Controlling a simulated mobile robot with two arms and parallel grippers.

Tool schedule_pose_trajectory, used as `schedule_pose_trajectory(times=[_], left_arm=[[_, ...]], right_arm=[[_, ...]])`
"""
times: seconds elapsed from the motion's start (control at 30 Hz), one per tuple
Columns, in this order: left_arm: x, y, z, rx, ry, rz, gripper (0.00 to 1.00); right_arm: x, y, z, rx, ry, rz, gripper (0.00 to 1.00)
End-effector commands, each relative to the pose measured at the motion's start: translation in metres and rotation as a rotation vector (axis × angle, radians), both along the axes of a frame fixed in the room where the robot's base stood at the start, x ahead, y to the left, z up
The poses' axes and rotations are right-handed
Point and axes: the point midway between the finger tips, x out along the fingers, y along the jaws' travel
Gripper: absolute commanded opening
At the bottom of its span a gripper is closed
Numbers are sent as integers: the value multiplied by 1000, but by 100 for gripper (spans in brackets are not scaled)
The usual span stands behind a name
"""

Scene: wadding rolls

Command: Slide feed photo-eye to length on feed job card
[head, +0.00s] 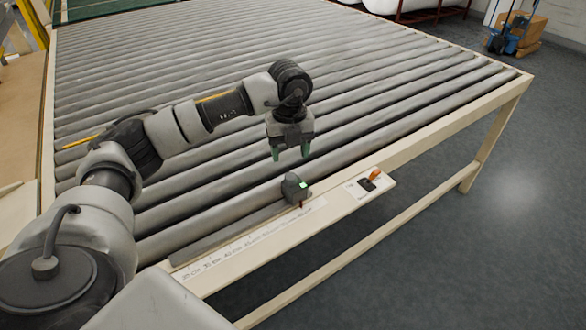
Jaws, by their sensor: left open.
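The feed photo-eye (293,188) is a small dark grey block with a lit green spot and a red pointer below it. It sits at the right end of the visible dark rail (222,235), beside a white length scale (250,243) marked in cm. The exact reading under the pointer is too small to tell. My left gripper (290,153) is open and empty, pointing down above the rollers, a little above and behind the photo-eye and apart from it. No job card can be made out with readable text. My right gripper is not in view.
A roller table (250,60) with a cream frame fills the middle. A small white plate (354,191) with a black part and an orange lever (375,174) sits on the frame's front edge. Open grey floor lies right; a blue pallet truck (508,35) with boxes stands far right.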

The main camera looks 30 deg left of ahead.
Motion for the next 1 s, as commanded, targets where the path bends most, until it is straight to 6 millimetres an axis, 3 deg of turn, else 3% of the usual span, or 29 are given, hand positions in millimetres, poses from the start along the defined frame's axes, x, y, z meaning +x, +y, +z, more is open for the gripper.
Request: schedule_pose_trajectory(times=[0.17,0.4,0.53,0.8,1.0], left_arm=[[0,0,-34,0,4,1,59],[0,-1,-67,-2,1,-1,59],[0,-1,-75,-2,-1,-1,59],[0,-1,-76,-2,-1,-1,59],[0,-1,-76,-2,-1,-1,28]], right_arm=[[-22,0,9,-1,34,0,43],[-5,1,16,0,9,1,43],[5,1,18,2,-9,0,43],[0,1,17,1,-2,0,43],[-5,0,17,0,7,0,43]])
